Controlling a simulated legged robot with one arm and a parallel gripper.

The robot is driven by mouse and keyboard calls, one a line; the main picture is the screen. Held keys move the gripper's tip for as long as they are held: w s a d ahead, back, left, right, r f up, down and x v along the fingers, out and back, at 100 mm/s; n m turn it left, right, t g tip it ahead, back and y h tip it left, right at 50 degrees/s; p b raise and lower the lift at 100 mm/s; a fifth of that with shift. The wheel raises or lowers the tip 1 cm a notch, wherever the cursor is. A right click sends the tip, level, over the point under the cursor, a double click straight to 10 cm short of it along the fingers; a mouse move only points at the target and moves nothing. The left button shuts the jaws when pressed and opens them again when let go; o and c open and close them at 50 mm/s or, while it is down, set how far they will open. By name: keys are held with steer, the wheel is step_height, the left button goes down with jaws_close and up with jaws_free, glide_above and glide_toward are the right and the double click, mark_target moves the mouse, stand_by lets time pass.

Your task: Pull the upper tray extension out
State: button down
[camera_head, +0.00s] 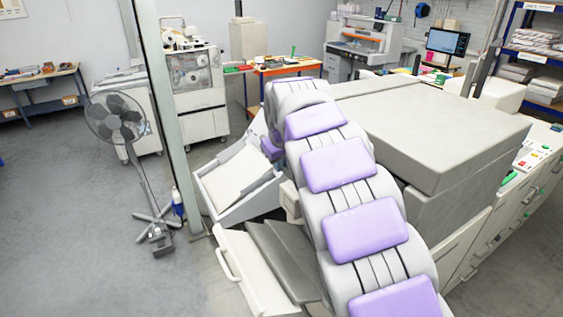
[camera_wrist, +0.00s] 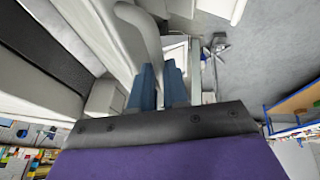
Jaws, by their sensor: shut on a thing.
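My gripper (camera_wrist: 161,84) shows in the wrist view as two blue fingers in front of a dark grey body, close together with a narrow gap. It is shut on the upper tray extension, but the fingers hide the part held. A pale tray frame (camera_wrist: 173,52) shows just beyond the fingertips. In the head view a pale open tray (camera_head: 238,182) with a lighter plate projects from the machine's left side. A second, nearer tray with a looped handle (camera_head: 227,264) and dark grey panels sits below it. My purple-padded arm hides my gripper in the head view.
The large grey machine (camera_head: 440,125) stands right of my arm. A pedestal fan (camera_head: 117,120) and a grey upright post (camera_head: 168,120) stand left of the trays. Open grey floor (camera_head: 70,220) lies at the left. A workbench (camera_head: 40,82) stands at the far left.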

steer(key=s+a+r+p, duration=0.2)
steer(key=s+a+r, duration=0.4)
steer(key=a+r, duration=0.1)
steer(key=shift+a+r+p, duration=0.35)
steer(key=shift+a+r, duration=0.05)
steer(key=shift+a, duration=0.5)
